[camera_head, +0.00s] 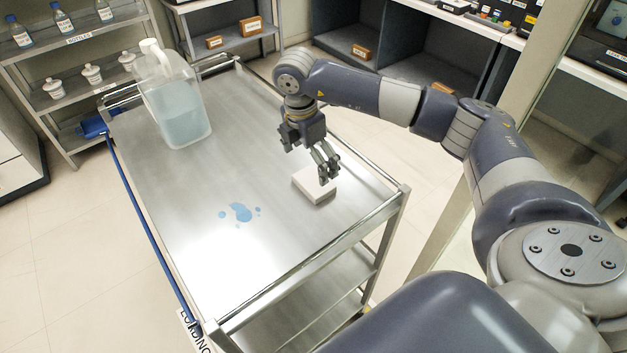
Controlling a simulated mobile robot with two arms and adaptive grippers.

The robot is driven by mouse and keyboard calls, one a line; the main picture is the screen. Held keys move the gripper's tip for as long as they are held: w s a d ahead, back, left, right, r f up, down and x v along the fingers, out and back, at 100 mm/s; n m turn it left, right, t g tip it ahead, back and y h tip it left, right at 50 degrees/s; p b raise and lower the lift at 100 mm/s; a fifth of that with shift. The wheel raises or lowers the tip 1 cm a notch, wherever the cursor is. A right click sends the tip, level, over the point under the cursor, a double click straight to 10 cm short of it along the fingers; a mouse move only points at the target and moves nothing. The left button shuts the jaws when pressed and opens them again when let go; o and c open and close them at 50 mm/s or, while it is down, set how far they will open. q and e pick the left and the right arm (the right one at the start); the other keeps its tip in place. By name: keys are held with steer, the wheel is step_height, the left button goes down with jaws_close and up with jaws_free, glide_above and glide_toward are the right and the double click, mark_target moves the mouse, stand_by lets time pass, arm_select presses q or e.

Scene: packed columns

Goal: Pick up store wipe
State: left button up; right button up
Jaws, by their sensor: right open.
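The wipe (308,189) looks like a small white, flat, square block lying on the steel cart top (270,115), toward its right edge. My right gripper (327,175) points down over the right part of the wipe, with its fingers open. Its fingertips are very close to the wipe's upper face and cover part of it; I cannot tell whether they touch it. My left gripper is not in this view.
A clear jug (180,112) of bluish liquid stands at the cart's far left. A blue spill (241,212) lies left of the wipe. Rails edge the cart. Shelves with bottles (63,22) stand back left. The cart's middle is clear.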

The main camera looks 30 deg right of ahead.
mark_target(314, 180)
steer(key=f, duration=0.1)
steer(key=f+p, duration=0.1)
steer(key=f, duration=0.1)
steer(key=f+p, duration=0.1)
steer(key=shift+s+d+f, duration=0.15)
steer(key=shift+d+f, duration=0.2)
steer(key=shift+f, duration=0.6)
steer(key=c, duration=0.9)
